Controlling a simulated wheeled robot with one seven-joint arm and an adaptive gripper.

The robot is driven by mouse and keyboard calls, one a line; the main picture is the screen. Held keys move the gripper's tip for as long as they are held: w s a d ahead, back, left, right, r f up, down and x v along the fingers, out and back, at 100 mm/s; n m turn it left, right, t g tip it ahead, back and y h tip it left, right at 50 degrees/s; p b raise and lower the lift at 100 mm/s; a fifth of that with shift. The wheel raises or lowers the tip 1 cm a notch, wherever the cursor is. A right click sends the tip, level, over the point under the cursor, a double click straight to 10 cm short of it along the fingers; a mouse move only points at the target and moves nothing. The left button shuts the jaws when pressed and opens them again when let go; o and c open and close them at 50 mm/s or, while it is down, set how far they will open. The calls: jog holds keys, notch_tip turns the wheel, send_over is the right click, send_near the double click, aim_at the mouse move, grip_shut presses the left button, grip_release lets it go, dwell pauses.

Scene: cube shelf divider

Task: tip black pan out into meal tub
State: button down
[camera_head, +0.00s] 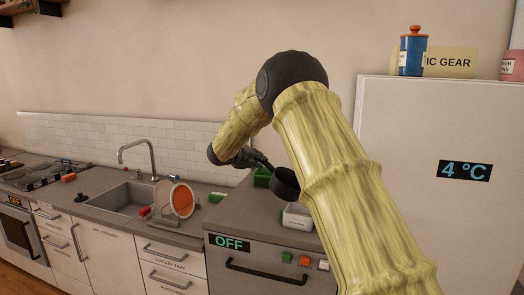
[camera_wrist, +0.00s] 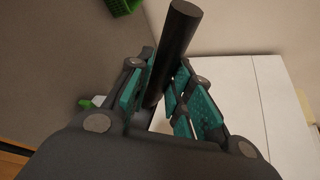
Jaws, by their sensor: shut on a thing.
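My gripper (camera_head: 247,158) is shut on the handle of the black pan (camera_head: 284,184), and holds the pan above the counter at the right. In the wrist view the dark handle (camera_wrist: 178,38) runs between the teal finger pads of my gripper (camera_wrist: 165,82). The pan looks tilted, and my arm covers its right side. Its inside and any contents cannot be made out. A white labelled tub (camera_head: 297,217), which looks like the meal tub, stands on the counter just below the pan. My arm hides its right edge.
A green basket (camera_head: 262,177) stands on the counter behind the pan and shows in the wrist view (camera_wrist: 122,5). A white fridge (camera_head: 440,200) rises at the right. A dish rack with plates (camera_head: 181,200) and a sink (camera_head: 125,196) lie left. Bare counter (camera_head: 235,208) lies left of the tub.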

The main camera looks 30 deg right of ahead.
notch_tip(320, 180, down, 8)
jog(key=w+a+n+g+h, duration=0.1)
jog(key=w+n+h, duration=0.1)
jog(key=n, duration=0.1)
jog(key=shift+a+n, duration=0.2)
jog(key=shift+n, duration=0.1)
